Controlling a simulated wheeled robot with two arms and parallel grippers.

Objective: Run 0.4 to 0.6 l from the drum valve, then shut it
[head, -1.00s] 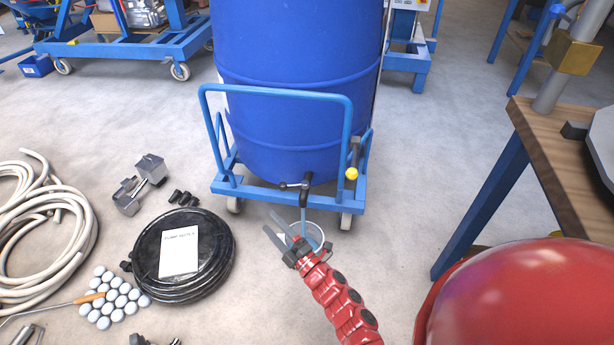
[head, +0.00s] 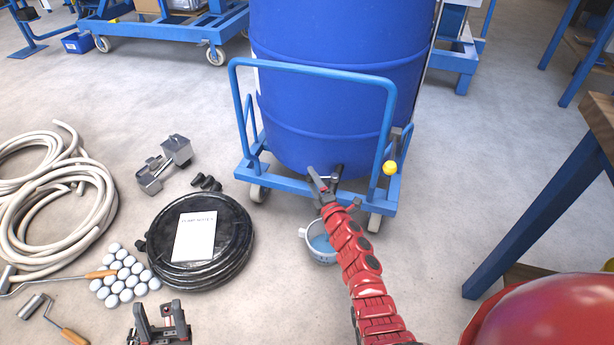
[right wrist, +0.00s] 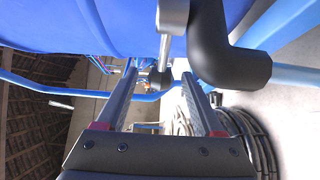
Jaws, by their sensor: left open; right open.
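The blue drum (head: 340,100) stands on a blue wheeled cart (head: 310,68). Its black elbow outlet (right wrist: 230,60) and a grey metal bar (right wrist: 172,25) show in the right wrist view. A white, handled container (head: 304,234) holding bluish liquid stands on the floor below the outlet. My right gripper (head: 322,184) is open at the valve, its fingers (right wrist: 160,74) apart below the bar. The arm and gripper partly hide the valve in the head view, so its setting and any flow cannot be told. My left gripper (head: 160,322) is open and empty at the bottom left.
A black coiled hose (head: 235,262) with a white label (head: 194,236), pale hoses (head: 60,240), several pale balls (head: 125,280) and metal parts (head: 160,165) lie on the left floor. A yellow knob (head: 390,168) is on the cart. A workbench (head: 545,200) stands right.

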